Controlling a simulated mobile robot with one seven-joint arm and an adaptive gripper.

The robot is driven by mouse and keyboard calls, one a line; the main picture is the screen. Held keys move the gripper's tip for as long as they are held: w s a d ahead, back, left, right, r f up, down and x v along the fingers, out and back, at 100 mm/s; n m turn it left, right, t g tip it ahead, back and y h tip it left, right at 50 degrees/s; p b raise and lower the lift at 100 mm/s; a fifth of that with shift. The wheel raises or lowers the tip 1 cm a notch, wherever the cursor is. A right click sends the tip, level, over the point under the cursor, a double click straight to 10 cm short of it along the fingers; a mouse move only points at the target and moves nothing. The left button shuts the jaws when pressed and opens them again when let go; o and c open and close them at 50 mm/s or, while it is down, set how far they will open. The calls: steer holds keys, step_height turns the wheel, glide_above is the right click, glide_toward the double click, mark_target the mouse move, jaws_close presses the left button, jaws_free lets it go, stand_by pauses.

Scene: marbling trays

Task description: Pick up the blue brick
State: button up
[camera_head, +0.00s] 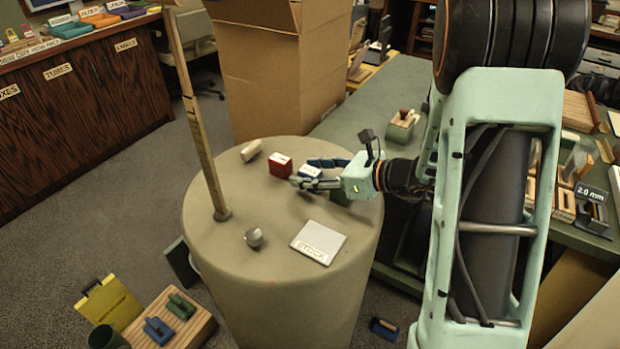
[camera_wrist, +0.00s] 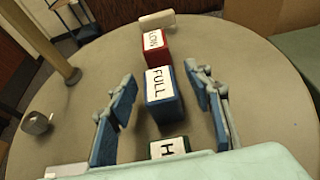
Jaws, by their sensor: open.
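The blue brick (camera_wrist: 163,108), with a white label reading FULL on top, stands on the round pedestal top (camera_wrist: 255,110). In the wrist view it lies between the two spread fingers of my gripper (camera_wrist: 165,92), with a gap on each side. My gripper is open and holds nothing. In the head view my gripper (camera_head: 308,174) reaches in from the right, and the blue brick (camera_head: 308,172) is partly hidden by its fingers.
A red brick (camera_wrist: 155,46) labelled LOW stands just beyond the blue one. A green brick (camera_wrist: 168,148) is on the near side, close to my gripper's palm. A beige block (camera_head: 251,150), wooden post (camera_head: 201,120), grey faceted piece (camera_head: 253,238) and STOCK card (camera_head: 318,242) are also on the pedestal.

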steer(key=shift+c, duration=0.5)
steer(key=c, duration=1.1)
steer(key=shift+r, duration=0.1)
steer(key=shift+c, duration=0.2)
